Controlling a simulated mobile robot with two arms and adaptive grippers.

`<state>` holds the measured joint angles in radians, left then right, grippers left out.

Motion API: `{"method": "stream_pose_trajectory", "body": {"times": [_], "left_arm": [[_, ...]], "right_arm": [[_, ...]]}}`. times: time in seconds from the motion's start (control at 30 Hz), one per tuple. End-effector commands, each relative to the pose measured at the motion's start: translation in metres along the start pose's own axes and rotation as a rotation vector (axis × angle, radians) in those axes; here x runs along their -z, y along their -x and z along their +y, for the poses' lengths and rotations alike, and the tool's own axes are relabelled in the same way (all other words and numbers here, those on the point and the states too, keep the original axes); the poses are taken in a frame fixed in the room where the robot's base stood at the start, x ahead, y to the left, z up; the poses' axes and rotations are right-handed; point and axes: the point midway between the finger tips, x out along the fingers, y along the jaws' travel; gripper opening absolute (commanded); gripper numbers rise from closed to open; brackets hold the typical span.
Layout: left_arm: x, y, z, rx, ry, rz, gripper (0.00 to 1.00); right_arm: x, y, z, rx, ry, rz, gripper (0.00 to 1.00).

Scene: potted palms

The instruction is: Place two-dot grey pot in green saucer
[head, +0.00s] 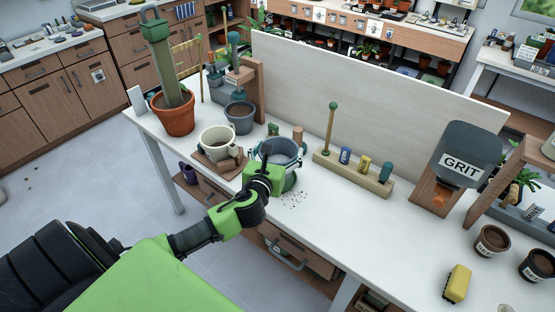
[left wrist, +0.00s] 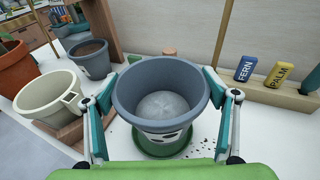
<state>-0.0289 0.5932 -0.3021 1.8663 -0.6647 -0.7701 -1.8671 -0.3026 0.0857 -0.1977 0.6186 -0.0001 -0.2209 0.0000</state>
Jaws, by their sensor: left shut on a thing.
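The grey pot (head: 281,148) is empty and upright between the fingers of my left gripper (head: 268,158). In the left wrist view the same pot (left wrist: 160,92) has dark marks low on its near side, and the two fingers of the left gripper (left wrist: 160,112) close on its left and right sides. The green saucer (head: 291,183) is on the white table below the pot; its rim also shows around the pot's base in the left wrist view (left wrist: 178,150). I cannot tell whether the pot's base touches the saucer. My right gripper is in neither view.
A cream pot (head: 215,143) on a wooden block and a soil-filled grey pot (head: 240,118) stand left. A wooden rack (head: 350,174) with labelled blocks is right. Dark crumbs lie beside the saucer; the table's front centre is clear.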

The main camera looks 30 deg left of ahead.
Motion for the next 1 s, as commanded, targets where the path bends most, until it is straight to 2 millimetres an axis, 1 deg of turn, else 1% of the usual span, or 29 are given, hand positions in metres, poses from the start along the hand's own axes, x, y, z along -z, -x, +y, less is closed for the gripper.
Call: {"method": "stream_pose_trajectory", "body": {"times": [0.03,0.17,0.23,0.3,0.4,0.83,0.87,0.9,1.0], "left_arm": [[0.003,-0.005,0.002,-0.001,0.001,-0.002,0.35],[0.008,-0.011,0.004,0.0,0.001,-0.003,0.35],[0.015,-0.017,0.007,-0.001,0.001,-0.001,0.35],[0.027,-0.018,0.006,-0.001,0.002,0.002,0.35],[0.039,-0.02,0.005,0.0,0.003,0.001,0.35],[0.046,-0.022,0.006,0.001,0.0,-0.001,0.35],[0.046,-0.022,0.006,0.0,0.0,0.0,0.83],[0.046,-0.021,0.005,0.001,0.0,0.0,0.94],[0.046,-0.021,0.005,0.001,0.0,0.0,0.95]], "right_arm": [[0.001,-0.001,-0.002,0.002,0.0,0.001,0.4],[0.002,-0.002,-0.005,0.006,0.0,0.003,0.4],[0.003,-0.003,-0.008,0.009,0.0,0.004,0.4],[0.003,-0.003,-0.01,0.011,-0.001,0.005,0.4],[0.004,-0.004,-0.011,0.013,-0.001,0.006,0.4],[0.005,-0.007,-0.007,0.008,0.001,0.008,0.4],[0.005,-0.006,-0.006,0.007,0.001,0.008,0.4],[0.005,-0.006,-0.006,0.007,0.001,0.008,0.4],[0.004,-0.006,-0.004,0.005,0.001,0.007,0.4]]}}
